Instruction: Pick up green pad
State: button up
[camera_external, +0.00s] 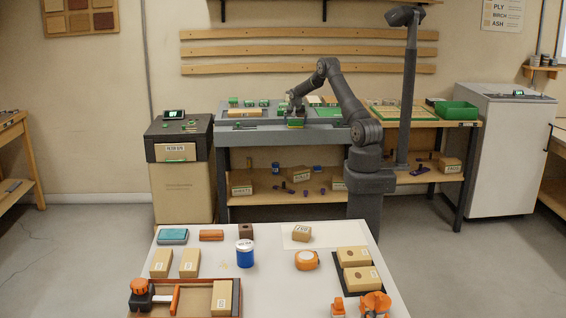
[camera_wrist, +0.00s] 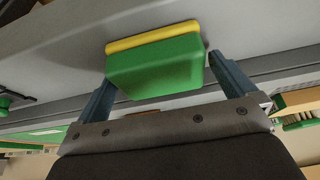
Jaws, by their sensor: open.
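The green pad (camera_wrist: 155,72) is a green block with a yellow layer along one side. In the wrist view it sits between the two fingers of my gripper (camera_wrist: 158,80), which are open with a gap at the right finger; the left finger is close to the pad, and I cannot tell if it touches. In the external view the pad (camera_external: 295,123) shows small at the front of the grey bench top, below my gripper (camera_external: 295,112). The pad's underside is hidden.
The grey bench (camera_external: 262,120) also bears small green pieces (camera_external: 250,103) at the back left, a wooden block (camera_external: 243,113) and a green board (camera_external: 325,112). A green bin (camera_external: 456,110) stands at the right. A white table (camera_external: 270,275) with several items is in the foreground.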

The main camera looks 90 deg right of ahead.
jog(key=shift+f, duration=0.1)
jog(key=c, duration=0.9)
